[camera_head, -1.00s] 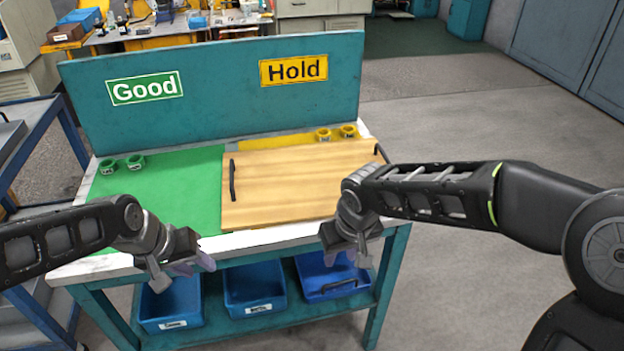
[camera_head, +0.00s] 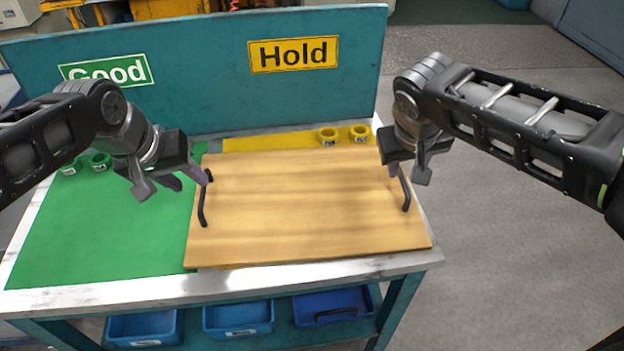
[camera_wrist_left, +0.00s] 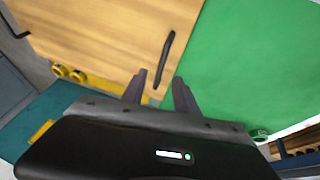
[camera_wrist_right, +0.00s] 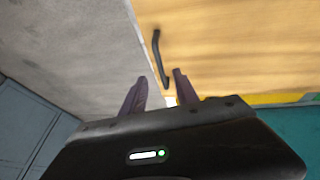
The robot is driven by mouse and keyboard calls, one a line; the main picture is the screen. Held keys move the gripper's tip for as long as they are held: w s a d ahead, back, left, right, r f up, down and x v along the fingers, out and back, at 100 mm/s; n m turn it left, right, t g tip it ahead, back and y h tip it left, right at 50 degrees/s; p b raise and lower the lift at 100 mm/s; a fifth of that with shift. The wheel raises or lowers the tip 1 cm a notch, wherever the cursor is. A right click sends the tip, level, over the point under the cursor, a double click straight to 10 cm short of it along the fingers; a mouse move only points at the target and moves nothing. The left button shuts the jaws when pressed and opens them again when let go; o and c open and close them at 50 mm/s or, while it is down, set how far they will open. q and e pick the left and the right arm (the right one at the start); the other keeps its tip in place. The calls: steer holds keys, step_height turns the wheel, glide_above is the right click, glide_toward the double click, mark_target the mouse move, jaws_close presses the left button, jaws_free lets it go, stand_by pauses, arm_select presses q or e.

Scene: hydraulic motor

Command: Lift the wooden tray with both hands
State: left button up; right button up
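The wooden tray (camera_head: 305,205) lies flat on the workbench, over the yellow area, with a black handle at each side. My left gripper (camera_head: 172,188) is above the left handle (camera_head: 204,200), its open fingers pointing toward it. In the left wrist view that handle (camera_wrist_left: 166,58) lies ahead of the parted fingertips (camera_wrist_left: 158,82). My right gripper (camera_head: 407,176) is at the right handle (camera_head: 405,190). In the right wrist view this handle (camera_wrist_right: 158,55) has its near end between the open fingertips (camera_wrist_right: 163,80). Neither gripper visibly grasps a handle.
A teal backboard (camera_head: 200,70) with Good and Hold signs stands behind the tray. Yellow rings (camera_head: 328,136) and green rings (camera_head: 100,161) sit near it. The green mat (camera_head: 100,230) is otherwise clear. Blue bins (camera_head: 238,317) are on the shelf below.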

mark_target(202, 191)
arm_select(q)
steer(key=shift+s+a, duration=0.1)
steer(key=shift+s, duration=0.1)
arm_select(e)
steer(key=shift+s+a, duration=0.1)
steer(key=shift+s, duration=0.1)
